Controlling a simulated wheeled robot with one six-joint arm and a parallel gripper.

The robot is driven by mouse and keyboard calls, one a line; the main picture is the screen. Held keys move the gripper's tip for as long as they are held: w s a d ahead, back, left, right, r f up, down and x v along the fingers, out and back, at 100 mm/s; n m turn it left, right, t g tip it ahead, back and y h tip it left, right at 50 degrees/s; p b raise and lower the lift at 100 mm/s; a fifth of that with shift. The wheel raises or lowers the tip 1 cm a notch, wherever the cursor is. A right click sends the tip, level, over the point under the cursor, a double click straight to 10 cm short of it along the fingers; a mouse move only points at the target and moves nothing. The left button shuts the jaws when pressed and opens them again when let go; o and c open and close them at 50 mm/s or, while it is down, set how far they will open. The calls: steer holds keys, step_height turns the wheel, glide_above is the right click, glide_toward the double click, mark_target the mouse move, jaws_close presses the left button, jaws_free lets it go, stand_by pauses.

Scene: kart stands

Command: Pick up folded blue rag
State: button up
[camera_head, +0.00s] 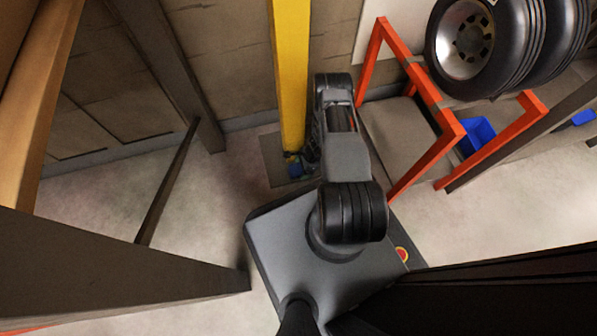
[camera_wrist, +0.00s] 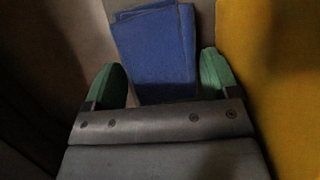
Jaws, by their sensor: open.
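The folded blue rag (camera_wrist: 155,45) lies flat in the upper middle of the wrist view, with fold edges along its top and left. My gripper (camera_wrist: 163,65) is open, with one green fingertip on each side of the rag's near part in the picture. The rag's near end is hidden behind the gripper body. I cannot tell whether the fingers touch it. In the head view, a small patch of blue shows at the foot of the yellow post beside my arm; it is too small to make out clearly.
The yellow post (camera_head: 289,75) stands close beside my arm and fills the right of the wrist view. An orange frame (camera_head: 420,85) with tyres (camera_head: 465,40) above it is to the right. A blue bin (camera_head: 477,135) sits inside the frame.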

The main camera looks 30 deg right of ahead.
steer(key=shift+c, duration=0.3)
steer(key=c, duration=0.7)
steer(key=shift+r, duration=0.1)
